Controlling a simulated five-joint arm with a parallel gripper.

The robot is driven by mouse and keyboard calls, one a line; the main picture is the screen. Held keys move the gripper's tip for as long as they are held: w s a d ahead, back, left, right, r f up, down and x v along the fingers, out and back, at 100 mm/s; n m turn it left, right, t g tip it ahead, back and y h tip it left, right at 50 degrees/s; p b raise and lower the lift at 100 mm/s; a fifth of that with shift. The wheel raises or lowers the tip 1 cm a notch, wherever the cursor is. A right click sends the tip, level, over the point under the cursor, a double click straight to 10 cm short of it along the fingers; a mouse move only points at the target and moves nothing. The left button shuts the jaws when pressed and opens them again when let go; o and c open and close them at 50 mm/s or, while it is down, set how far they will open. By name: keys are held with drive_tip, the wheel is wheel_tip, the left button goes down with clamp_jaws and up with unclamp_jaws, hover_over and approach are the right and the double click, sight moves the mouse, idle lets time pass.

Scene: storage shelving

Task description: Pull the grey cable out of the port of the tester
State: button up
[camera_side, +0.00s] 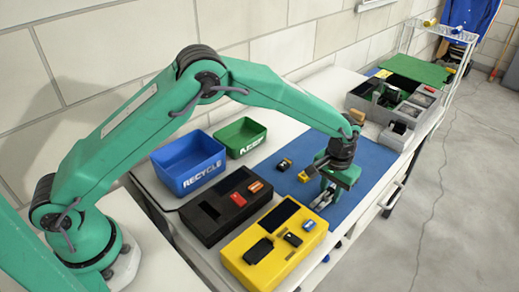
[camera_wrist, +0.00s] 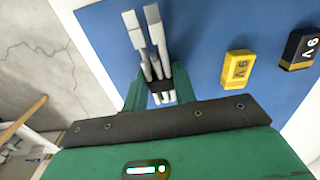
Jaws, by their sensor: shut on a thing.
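My gripper (camera_side: 322,203) reaches down over the blue mat, near the right end of a yellow box (camera_side: 262,232) with a dark screen and several small parts on top. In the wrist view, my gripper's (camera_wrist: 141,18) two grey fingers stand close together over the mat. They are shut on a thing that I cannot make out. A black box (camera_side: 195,222) with a slot and red and orange parts lies beside the yellow one. I cannot tell which box is the tester. I can make out no grey cable and no port with a cable in it.
A yellow block (camera_wrist: 237,68) and a black-and-yellow block (camera_wrist: 298,49) lie beside my gripper on the blue mat (camera_side: 368,168). A blue RECYCLE bin (camera_side: 202,182), a green bin (camera_side: 241,146) and a grey compartment box (camera_side: 356,102) stand farther back.

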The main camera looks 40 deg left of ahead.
sight(331, 191)
drive_tip(key=o, duration=0.9)
drive_tip(key=shift+s+a+f, duration=0.1)
drive_tip(key=shift+s+f, duration=0.05)
drive_tip(key=shift+f, duration=0.45)
drive_tip(key=shift+o, duration=0.8)
drive_tip(key=shift+r, duration=0.15)
drive_tip(key=shift+a+r, duration=0.1)
drive_tip(key=shift+r, duration=0.4)
drive_tip(key=shift+d+r, duration=0.2)
drive_tip(key=shift+r, duration=3.75)
drive_tip(key=shift+r, duration=0.1)
